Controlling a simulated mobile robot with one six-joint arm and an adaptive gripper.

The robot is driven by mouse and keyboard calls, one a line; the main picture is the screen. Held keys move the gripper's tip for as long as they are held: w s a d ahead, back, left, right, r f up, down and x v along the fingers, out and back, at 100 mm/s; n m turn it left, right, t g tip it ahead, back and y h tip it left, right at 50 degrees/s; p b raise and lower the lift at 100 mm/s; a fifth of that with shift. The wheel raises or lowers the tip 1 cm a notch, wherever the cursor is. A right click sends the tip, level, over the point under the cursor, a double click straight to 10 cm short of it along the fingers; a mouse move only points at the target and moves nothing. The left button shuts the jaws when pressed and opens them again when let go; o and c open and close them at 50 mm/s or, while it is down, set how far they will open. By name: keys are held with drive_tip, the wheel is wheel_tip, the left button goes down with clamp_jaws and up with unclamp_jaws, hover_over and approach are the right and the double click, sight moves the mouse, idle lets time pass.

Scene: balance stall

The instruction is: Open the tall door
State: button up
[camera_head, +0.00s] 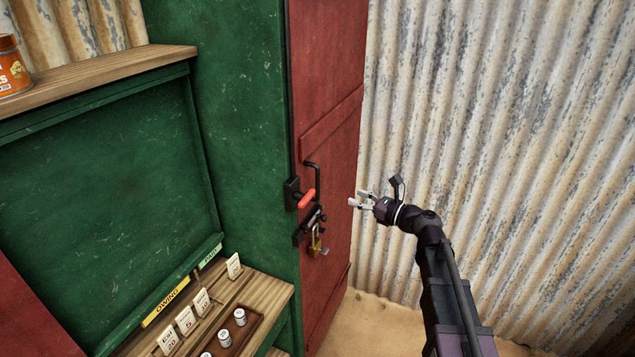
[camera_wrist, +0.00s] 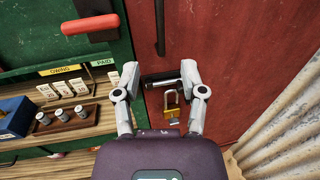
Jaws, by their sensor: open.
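The tall red door (camera_head: 335,95) stands beside the green cabinet and appears shut. It also fills the right of the wrist view (camera_wrist: 240,60). On its left side is a black lever handle with a red grip (camera_head: 306,198), which shows at upper left in the wrist view (camera_wrist: 92,27). Below it is a dark bolt (camera_head: 304,228) with a brass padlock (camera_head: 317,245) hanging from it. The padlock also shows in the wrist view (camera_wrist: 172,113); I cannot tell if it is locked. My gripper (camera_head: 357,198) is open and empty, right of the handle and apart from it.
The green cabinet (camera_head: 235,100) has a wooden shelf (camera_head: 110,75) and a lower ledge with price cards (camera_head: 201,302) and several small weights (camera_head: 239,317) in a tray. A corrugated metal wall (camera_head: 500,120) rises on the right. Sandy floor (camera_head: 365,320) lies below.

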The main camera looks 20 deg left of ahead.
sight(318, 196)
drive_tip(key=x, duration=1.3)
drive_tip(key=shift+a, duration=0.4)
clamp_jaws()
